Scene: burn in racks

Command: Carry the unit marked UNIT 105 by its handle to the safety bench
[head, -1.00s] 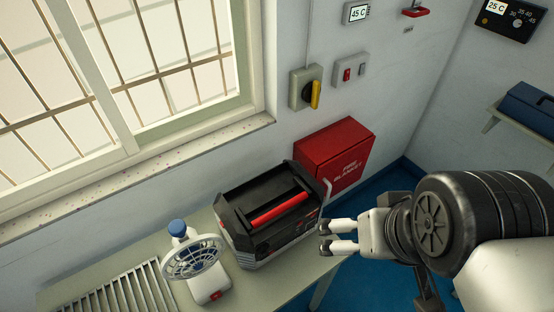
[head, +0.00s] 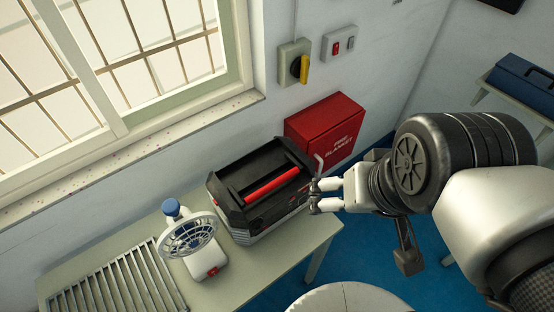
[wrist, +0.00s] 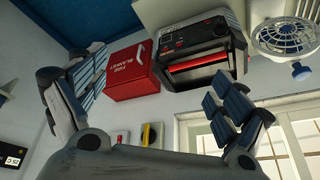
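A black and grey unit with a red handle bar (head: 271,186) sits on a pale bench (head: 110,243) below the window. Its body (head: 232,208) is upright; I cannot read a UNIT 105 mark on it. My gripper (head: 313,195) is just right of the unit in the head view, its fingers pointing at its right end. In the wrist view my gripper (wrist: 160,105) has its two fingers wide apart with nothing between them. The unit (wrist: 205,42) shows upside down beyond the fingers, with the red handle (wrist: 199,64) clear of them.
A white fan (head: 190,236) with a blue knob and a slatted grille (head: 120,282) stand left on the bench. A red fire blanket box (head: 325,130) is behind the unit. A round pale top (head: 345,298) is at the front. A shelf with a blue case (head: 525,82) is right.

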